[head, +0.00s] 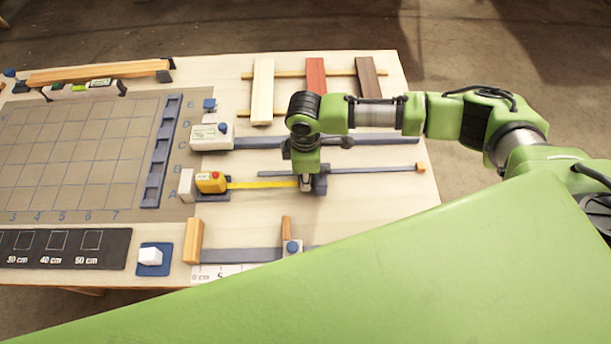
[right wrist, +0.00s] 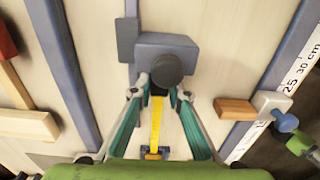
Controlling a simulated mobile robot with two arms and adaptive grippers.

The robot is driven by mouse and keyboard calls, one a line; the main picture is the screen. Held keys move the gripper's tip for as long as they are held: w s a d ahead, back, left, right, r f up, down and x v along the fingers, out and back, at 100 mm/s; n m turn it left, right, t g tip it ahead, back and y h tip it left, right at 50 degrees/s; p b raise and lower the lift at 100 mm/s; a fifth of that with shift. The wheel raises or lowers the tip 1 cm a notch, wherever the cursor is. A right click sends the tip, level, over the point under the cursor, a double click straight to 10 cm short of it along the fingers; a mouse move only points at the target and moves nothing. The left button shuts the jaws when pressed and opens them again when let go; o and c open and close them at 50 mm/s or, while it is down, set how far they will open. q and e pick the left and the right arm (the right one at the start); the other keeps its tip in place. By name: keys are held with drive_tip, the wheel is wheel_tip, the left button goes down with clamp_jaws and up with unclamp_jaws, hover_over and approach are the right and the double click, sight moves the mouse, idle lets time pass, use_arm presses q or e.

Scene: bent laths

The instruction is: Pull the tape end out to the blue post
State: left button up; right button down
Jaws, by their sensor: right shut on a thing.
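The yellow tape measure (head: 211,182) lies on the table beside a white block. Its yellow tape (head: 262,184) is drawn out to the right, as far as my right gripper (head: 306,186). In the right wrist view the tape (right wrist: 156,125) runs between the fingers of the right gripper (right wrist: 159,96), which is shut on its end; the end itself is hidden. The dark blue-grey post (right wrist: 168,70), with a round top on a blue-grey base (right wrist: 160,46), stands right at the fingertips. I cannot tell whether the tape touches it. My left gripper is not in view.
Grey rails (head: 365,168) run on both sides of the tape. A wooden block (right wrist: 236,109) and a ruler (right wrist: 300,68) lie to the right in the wrist view. Three coloured boards (head: 316,88) lie at the back. A gridded mat (head: 85,150) covers the left.

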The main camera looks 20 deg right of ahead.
drive_tip(key=shift+a+r+p, duration=0.15)
drive_tip(key=shift+a+p, duration=0.15)
drive_tip(key=shift+p, duration=0.05)
drive_tip(key=shift+w+a, duration=0.15)
drive_tip(key=c, duration=1.9)
unclamp_jaws()
wheel_tip(320, 180, up, 12)
drive_tip(key=shift+f, duration=0.1)
